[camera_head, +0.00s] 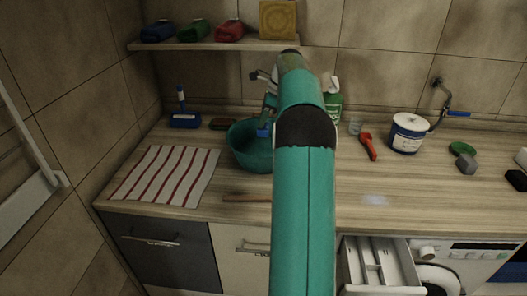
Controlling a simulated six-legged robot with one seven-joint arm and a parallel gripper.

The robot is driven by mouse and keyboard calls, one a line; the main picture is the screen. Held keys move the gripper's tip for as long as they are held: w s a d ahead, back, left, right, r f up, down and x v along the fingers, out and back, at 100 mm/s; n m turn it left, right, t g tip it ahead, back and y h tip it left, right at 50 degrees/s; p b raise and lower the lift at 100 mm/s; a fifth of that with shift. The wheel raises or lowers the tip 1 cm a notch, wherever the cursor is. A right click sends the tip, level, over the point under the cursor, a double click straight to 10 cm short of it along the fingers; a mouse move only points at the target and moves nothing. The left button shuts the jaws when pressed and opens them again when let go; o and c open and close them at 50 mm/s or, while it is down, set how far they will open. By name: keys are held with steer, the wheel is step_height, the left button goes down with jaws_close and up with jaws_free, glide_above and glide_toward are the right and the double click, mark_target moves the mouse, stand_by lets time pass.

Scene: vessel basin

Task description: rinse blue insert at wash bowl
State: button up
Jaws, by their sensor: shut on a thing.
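The teal wash bowl (246,158) stands on the wooden counter, left of my arm, which hides its right side. My gripper (266,123) points down at the bowl's rear rim. It is shut on a small blue piece, the blue insert (263,132), which shows at its tips over the bowl opening. The view is too small to tell whether the insert touches the bowl or what is inside it.
A red-striped towel (168,175) lies left of the bowl, and a blue caddy (185,121) stands behind. Right are a red-handled tool (368,146), a white-blue tub (408,134) and a wall tap (440,104). A drawer (382,266) is open below. The counter's right front is mostly clear.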

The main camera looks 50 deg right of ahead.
steer(key=shift+r, duration=1.7)
stand_by(0.9)
steer(key=shift+r, duration=2)
